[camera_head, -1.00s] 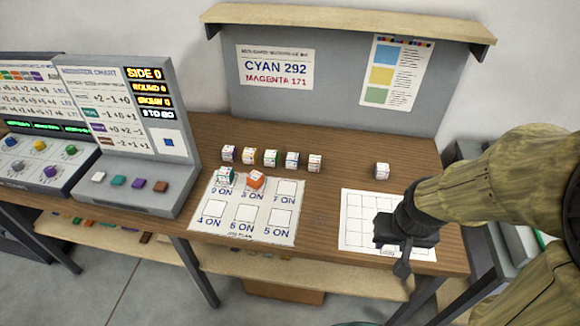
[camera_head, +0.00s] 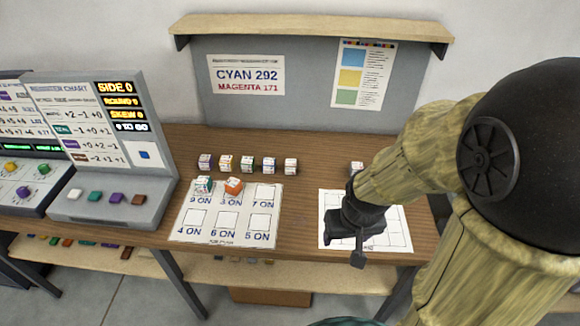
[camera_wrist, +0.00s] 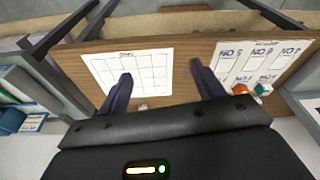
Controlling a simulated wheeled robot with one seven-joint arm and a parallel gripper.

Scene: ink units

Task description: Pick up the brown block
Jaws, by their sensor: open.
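A small brown block (camera_head: 139,199) sits at the right end of a row of coloured pieces on the front ledge of the grey console, at the left of the head view. My gripper (camera_head: 358,252) is far to the right of it, above the white grid sheet (camera_head: 399,226). In the wrist view my gripper (camera_wrist: 161,72) is open, its two dark fingers apart with nothing between them. The brown block is not seen in the wrist view.
An orange block (camera_head: 233,187) and a teal-marked block (camera_head: 203,185) stand on the numbered sheet (camera_head: 184,234). Several white cubes with coloured marks (camera_head: 247,165) stand in a row behind. A grey back panel (camera_head: 310,85) closes the rear. Bare wood lies between the two sheets.

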